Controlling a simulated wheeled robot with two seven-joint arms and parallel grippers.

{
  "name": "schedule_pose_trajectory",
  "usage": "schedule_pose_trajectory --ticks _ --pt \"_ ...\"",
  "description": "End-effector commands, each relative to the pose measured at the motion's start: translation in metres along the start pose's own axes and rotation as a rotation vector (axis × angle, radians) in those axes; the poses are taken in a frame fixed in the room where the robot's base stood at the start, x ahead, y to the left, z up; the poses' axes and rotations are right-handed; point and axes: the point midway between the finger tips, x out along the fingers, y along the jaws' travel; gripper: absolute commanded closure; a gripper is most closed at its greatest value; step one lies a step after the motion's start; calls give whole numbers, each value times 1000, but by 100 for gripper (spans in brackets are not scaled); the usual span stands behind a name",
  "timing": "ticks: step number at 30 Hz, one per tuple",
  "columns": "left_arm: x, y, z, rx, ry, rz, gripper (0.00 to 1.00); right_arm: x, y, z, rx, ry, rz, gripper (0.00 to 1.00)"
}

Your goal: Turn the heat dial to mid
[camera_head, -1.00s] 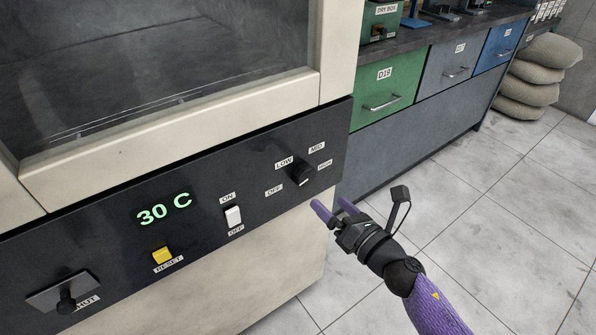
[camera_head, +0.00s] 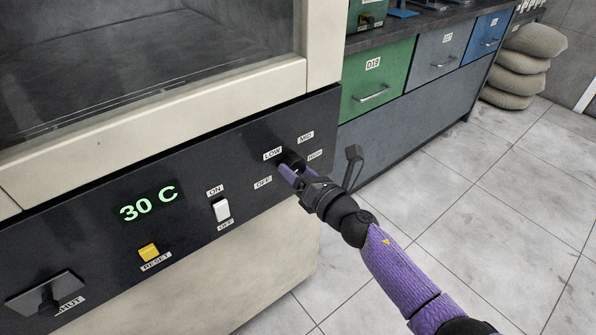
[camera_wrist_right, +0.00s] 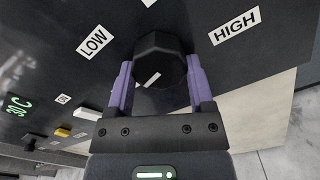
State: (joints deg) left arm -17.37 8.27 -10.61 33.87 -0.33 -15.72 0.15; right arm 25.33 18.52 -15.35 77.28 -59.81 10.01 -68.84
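The heat dial is a black faceted knob (camera_head: 291,158) on the dark control panel, among the OFF, LOW, MID and HIGH labels. In the right wrist view the dial (camera_wrist_right: 160,58) shows a short white mark low on its face, between the LOW label (camera_wrist_right: 95,42) and the HIGH label (camera_wrist_right: 235,26). My right gripper (camera_head: 287,171) is at the dial. Its purple fingers (camera_wrist_right: 159,80) stand on either side of the knob, open, with a narrow gap visible at each side. My left gripper is not in view.
A green drawer (camera_head: 378,80) stands to the right.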

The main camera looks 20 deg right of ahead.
Motion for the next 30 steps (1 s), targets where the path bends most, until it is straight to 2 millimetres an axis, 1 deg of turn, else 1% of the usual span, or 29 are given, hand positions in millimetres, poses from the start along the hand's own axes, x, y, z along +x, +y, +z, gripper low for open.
schedule_pose_trajectory --ticks 1,4,5,11,17,24,30 --pt "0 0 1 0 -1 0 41 0 0 0 0 0 0 66" --pt "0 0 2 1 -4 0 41 0 0 0 0 0 -1 87" --pt "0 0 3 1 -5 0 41 0 0 0 0 0 -1 91" --pt "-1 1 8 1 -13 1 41 0 0 0 18 0 -1 91" --pt "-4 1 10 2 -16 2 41 0 1 1 105 0 -1 91" --pt "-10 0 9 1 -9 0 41 0 2 1 305 0 0 91" --pt "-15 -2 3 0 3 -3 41 0 3 2 496 -1 -1 91"
